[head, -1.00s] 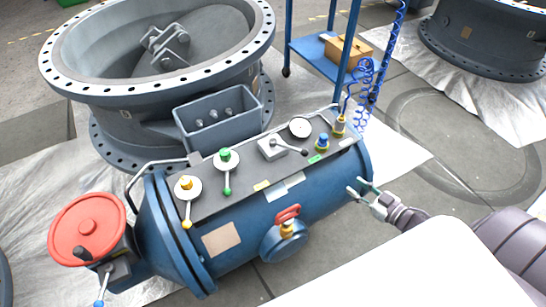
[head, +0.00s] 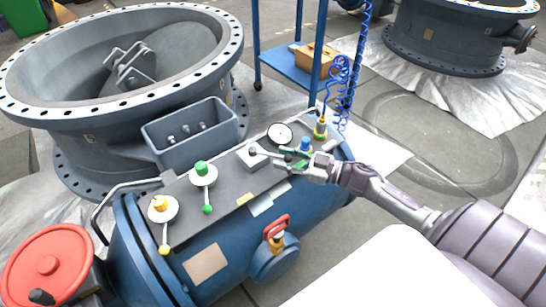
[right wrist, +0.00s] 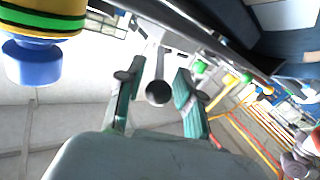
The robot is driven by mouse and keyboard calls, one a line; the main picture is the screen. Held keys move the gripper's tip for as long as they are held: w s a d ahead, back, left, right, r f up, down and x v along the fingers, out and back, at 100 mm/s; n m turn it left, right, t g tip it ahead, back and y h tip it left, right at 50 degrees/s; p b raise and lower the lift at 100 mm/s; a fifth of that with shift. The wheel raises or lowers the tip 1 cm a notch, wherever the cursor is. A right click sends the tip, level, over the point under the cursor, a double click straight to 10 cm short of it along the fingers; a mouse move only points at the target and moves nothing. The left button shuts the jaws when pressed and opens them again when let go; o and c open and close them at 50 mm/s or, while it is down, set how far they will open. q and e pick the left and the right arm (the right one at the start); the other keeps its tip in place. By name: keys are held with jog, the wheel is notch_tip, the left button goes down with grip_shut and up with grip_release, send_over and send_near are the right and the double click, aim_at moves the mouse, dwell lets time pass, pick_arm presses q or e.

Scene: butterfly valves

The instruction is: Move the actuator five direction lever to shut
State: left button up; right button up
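The blue actuator (head: 216,271) lies across the lower middle of the head view, with a dark grey panel on top. The direction lever's block (head: 254,157) sits on this panel. Its thin lever points right, towards my right gripper (head: 282,158). In the right wrist view the lever's round black knob (right wrist: 158,93) shows between the two green-padded fingers of my right gripper (right wrist: 155,82). The fingers are open, with a gap visible on both sides of the knob. The fingers partly hide the lever's end in the head view. My left gripper is not in view.
Green (head: 207,208) and yellow (head: 165,250) levers lie left. A red handwheel (head: 45,268) is at lower left. A large valve body (head: 75,125) stands behind.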

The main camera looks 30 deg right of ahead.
aim_at(260, 152)
jog(key=shift+x, duration=1.75)
grip_shut()
